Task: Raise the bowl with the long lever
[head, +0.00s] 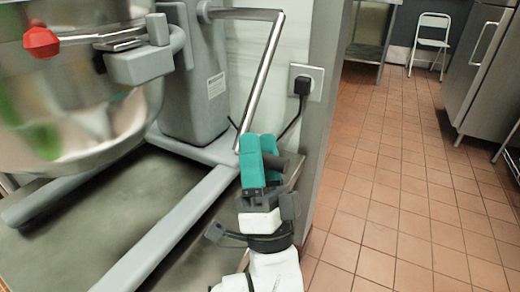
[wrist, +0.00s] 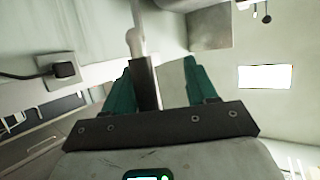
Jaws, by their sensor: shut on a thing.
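The bowl (head: 75,120) is a large shiny metal bowl at the left of the head view, held in the grey mixer frame, its left part cut off. The long lever (head: 262,75) is a metal rod that runs from the mixer's top arm down to my gripper. My gripper (head: 260,160) has teal fingers and is shut on the lever's dark handle end, which pokes out to the right of the fingers. In the wrist view the dark handle (wrist: 146,82) lies between the teal fingers (wrist: 158,85). The exact contact is partly hidden by the fingers.
The grey mixer column (head: 193,85) and base legs (head: 165,235) stand left of my arm. A wall socket with a black plug (head: 302,86) is just right of the lever. Open tiled floor (head: 400,190) lies to the right, with a white chair (head: 430,42) and a steel fridge (head: 482,70) beyond.

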